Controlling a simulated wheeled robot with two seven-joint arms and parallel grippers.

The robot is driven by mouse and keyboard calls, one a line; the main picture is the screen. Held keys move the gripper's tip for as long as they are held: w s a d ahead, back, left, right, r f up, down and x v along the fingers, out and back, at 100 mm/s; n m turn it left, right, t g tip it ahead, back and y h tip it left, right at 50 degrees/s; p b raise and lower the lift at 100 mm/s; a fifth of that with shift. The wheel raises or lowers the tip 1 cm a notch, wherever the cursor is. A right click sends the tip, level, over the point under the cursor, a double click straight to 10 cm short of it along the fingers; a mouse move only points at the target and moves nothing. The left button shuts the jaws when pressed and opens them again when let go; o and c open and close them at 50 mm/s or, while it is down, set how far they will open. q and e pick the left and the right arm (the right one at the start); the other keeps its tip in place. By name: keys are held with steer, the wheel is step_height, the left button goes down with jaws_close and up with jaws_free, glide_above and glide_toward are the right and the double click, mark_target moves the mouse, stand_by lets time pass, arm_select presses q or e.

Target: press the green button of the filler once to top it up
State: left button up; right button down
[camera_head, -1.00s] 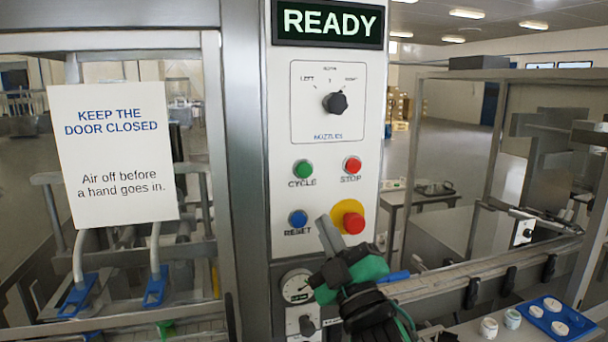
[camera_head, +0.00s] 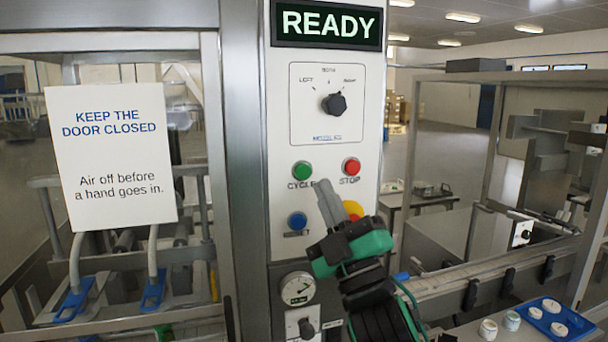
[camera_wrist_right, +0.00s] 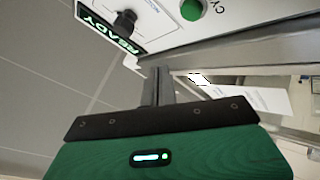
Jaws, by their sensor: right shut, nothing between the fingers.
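The green CYCLE button (camera_head: 302,170) is on the white control panel (camera_head: 370,60) of the filler, below the nozzle knob. It also shows at the top of the right wrist view (camera_wrist_right: 192,9). My right gripper (camera_head: 326,186) is shut and empty. Its fingertips point up, below and to the right of the green button, apart from it in the picture. The gripper partly covers the yellow and red emergency button (camera_head: 353,209). My left gripper is not in view.
A red STOP button (camera_head: 351,166) is right of the green one, and a blue RESET button (camera_head: 297,221) is below it. A black knob (camera_head: 334,104) is above. A gauge (camera_head: 298,289) is lower down. A door with a sign (camera_head: 112,155) stands at left, a conveyor at right.

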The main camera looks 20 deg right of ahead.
mark_target(303, 165)
steer(key=w, duration=0.6)
steer(key=shift+w+b, duration=0.4)
steer(key=shift+a, duration=0.1)
stand_by(1.6)
steer(key=shift+w, duration=0.4)
steer(key=shift+w, duration=0.5)
stand_by(0.6)
steer(key=shift+s, duration=0.9)
steer(key=s+p, duration=0.1)
steer(key=s, duration=0.4)
stand_by(0.3)
